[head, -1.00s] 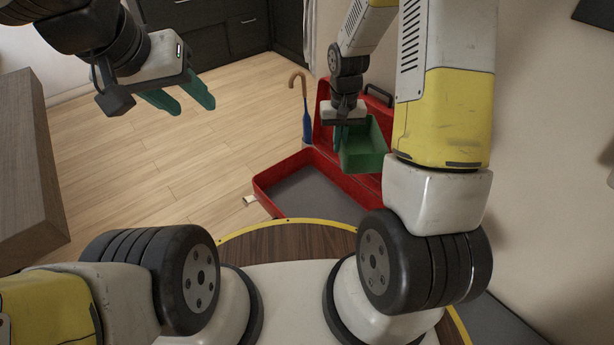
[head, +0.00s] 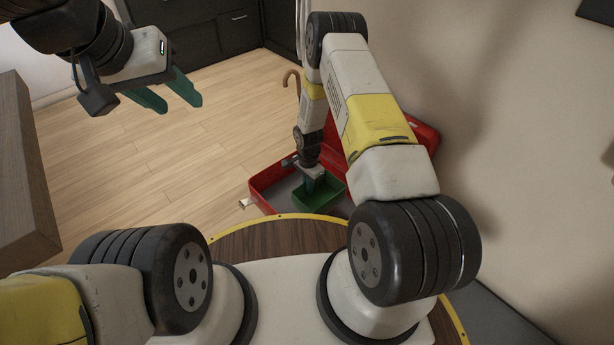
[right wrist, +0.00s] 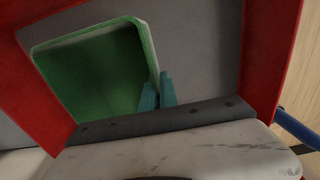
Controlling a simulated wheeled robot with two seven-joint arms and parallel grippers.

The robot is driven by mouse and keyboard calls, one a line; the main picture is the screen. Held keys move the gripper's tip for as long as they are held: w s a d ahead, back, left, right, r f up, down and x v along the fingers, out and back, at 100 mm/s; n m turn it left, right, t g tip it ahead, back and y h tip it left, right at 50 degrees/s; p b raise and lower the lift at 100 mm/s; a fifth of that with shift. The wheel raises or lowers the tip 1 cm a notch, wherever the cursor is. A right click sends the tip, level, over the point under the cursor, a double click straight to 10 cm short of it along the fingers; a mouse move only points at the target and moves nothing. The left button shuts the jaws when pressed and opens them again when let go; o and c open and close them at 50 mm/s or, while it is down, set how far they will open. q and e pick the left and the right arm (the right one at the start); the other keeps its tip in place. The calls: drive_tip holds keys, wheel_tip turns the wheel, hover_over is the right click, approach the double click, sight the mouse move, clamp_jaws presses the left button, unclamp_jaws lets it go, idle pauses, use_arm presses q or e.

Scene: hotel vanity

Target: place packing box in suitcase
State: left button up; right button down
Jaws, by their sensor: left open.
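The green, open-topped packing box (head: 328,197) is inside the open red suitcase (head: 264,177), low over its grey floor, on the side near me. My right gripper (head: 314,184) is shut on one wall of the box. The right wrist view shows the teal fingertips (right wrist: 158,90) on either side of that wall, with the box's green inside (right wrist: 90,75) empty. I cannot tell whether the box rests on the suitcase floor. My right arm hides part of the suitcase and its raised lid. My left gripper (head: 180,104) is open and empty, high over the wooden floor.
An umbrella with a brown curved handle (head: 291,76) stands behind the suitcase. A wooden furniture piece (head: 20,180) is at the left, dark cabinets (head: 215,40) at the back, and a wall at the right.

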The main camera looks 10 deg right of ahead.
drive_tip(key=shift+f, duration=3.5)
drive_tip(key=shift+f, duration=0.15)
drive_tip(key=c, duration=1.6)
unclamp_jaws()
drive_tip(key=shift+c, duration=0.2)
wheel_tip(320, 180, up, 12)
drive_tip(key=shift+f, duration=0.1)
wheel_tip(320, 180, up, 17)
drive_tip(key=w+d+n+t, duration=0.1)
drive_tip(key=w+n, duration=0.1)
wheel_tip(320, 180, up, 18)
drive_tip(key=n+t+y, duration=0.1)
drive_tip(key=n+t, duration=0.1)
drive_tip(key=n, duration=0.1)
hover_over(308, 199)
drive_tip(key=d, duration=0.3)
drive_tip(key=s+r+n+t, duration=0.1)
drive_tip(key=s+r+n, duration=0.2)
drive_tip(key=s+r, duration=0.5)
drive_tip(key=s+d+r+n+t+y, duration=0.1)
drive_tip(key=s+r+n, duration=0.3)
drive_tip(key=s+r, duration=0.4)
drive_tip(key=s+t, duration=0.1)
drive_tip(key=s, duration=0.6)
